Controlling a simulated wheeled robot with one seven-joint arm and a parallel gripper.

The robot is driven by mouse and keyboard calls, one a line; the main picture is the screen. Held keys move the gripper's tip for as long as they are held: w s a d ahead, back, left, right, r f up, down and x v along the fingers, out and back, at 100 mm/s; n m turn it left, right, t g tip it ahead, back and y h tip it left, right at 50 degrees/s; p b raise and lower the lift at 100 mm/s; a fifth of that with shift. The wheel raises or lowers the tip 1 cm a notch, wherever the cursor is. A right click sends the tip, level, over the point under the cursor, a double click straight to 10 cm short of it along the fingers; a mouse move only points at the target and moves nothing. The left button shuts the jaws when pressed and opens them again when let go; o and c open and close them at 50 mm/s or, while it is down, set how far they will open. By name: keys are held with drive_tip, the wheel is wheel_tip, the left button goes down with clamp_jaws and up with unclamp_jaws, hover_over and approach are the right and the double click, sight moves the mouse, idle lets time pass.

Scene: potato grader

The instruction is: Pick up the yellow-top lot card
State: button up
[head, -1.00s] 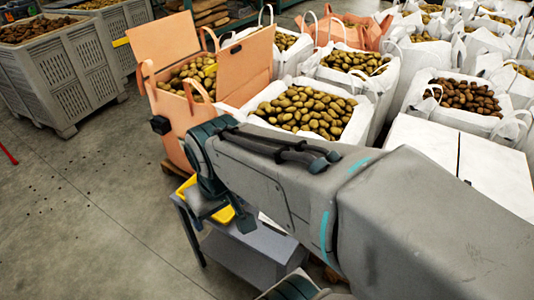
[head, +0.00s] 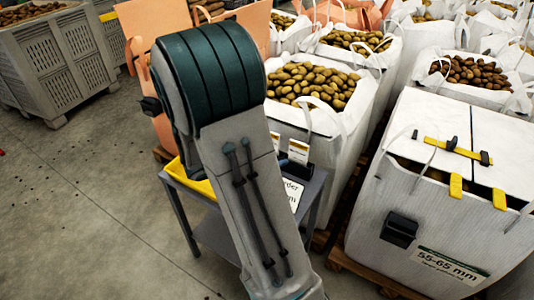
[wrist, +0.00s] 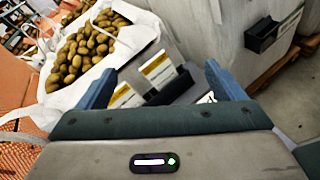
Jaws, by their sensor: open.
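Two small white cards stand upright near the table. One card (wrist: 159,70), with a yellow band near its top, shows in the wrist view between my fingers; it also shows in the head view (head: 298,152). A second card (wrist: 122,97) with a yellowish top stands to its left, close to my left finger, and partly shows in the head view (head: 275,141). I cannot tell for certain which is the yellow-top lot card. My gripper (wrist: 160,68) is open, its blue fingers apart with nothing held. In the head view my arm hides it.
A grey table (head: 310,189) with a yellow tray (head: 203,188) stands below my arm. White bags of potatoes (head: 345,128) stand close behind it. A large white bag (head: 425,225) with a black holder (head: 399,230) stands right. Open floor lies left.

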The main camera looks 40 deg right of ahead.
drive_tip(key=w+f+n+t+h+b, duration=0.2)
drive_tip(key=w+f+n+t+b, duration=0.2)
drive_tip(key=w+f+n+t, duration=0.45)
drive_tip(key=w+d, duration=0.3)
drive_tip(key=d, duration=0.3)
drive_tip(key=w+d+f+g, duration=0.1)
drive_tip(key=w+d, duration=0.2)
drive_tip(key=d, duration=0.4)
drive_tip(key=shift+w+f, duration=0.25)
drive_tip(key=shift+d+g, duration=0.1)
drive_tip(key=shift+g, duration=0.25)
drive_tip(key=c, duration=1.3)
drive_tip(key=shift+r, duration=0.1)
